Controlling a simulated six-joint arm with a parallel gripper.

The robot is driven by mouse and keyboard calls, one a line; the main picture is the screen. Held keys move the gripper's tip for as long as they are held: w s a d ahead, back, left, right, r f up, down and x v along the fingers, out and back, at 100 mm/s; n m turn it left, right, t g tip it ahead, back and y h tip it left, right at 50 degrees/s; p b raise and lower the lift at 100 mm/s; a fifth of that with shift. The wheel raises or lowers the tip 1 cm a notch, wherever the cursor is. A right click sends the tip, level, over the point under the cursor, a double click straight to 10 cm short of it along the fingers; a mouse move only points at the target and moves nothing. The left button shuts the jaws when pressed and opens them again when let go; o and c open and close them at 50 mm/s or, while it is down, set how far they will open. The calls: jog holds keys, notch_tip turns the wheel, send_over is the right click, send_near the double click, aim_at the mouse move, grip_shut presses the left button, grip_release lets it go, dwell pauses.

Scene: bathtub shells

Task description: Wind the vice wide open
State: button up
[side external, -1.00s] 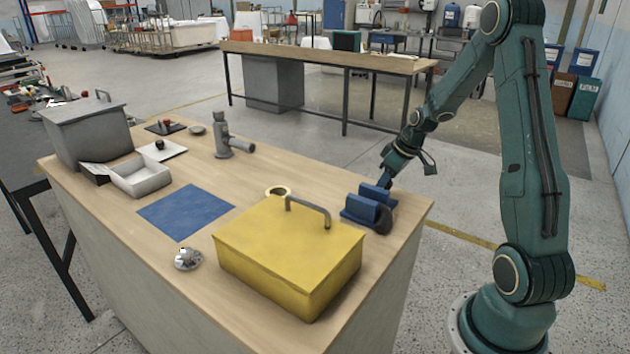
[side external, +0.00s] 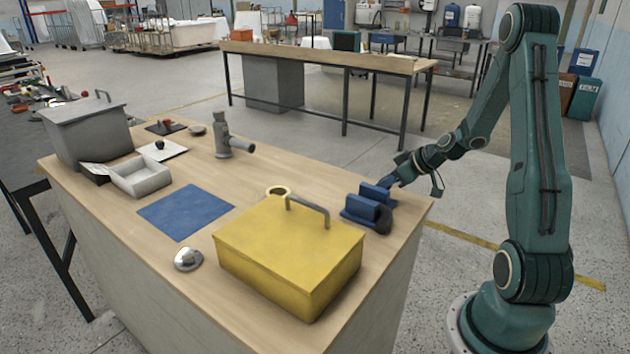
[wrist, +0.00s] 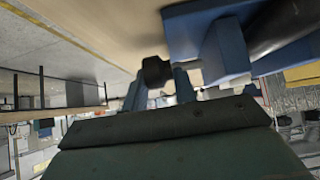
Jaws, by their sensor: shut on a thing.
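The blue vice (side external: 362,213) stands near the right end of the wooden bench, its jaws upright. It also shows close up in the wrist view (wrist: 205,35). My gripper (side external: 391,182) is at the vice's right rear side. In the wrist view my gripper's fingers (wrist: 163,88) are shut on the vice handle, whose black knob (wrist: 157,70) shows at the fingertips. The rest of the handle is mostly hidden by the fingers. The gap between the vice jaws is hard to judge from these views.
A yellow box (side external: 290,255) with a grey handle stands close in front of the vice. A blue mat (side external: 186,212) and a chrome dome (side external: 188,259) lie to the left. The bench edge (side external: 418,220) is close on the vice's right.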

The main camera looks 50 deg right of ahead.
jog(key=shift+s+d, duration=0.1)
jog(key=shift+d, duration=0.4)
jog(key=o, duration=0.8)
jog(key=shift+a, duration=0.1)
jog(key=shift+a, duration=0.1)
jog(key=shift+r, duration=0.15)
notch_tip(320, 180, up, 20)
jog(key=shift+f, duration=0.1)
dwell(0.3)
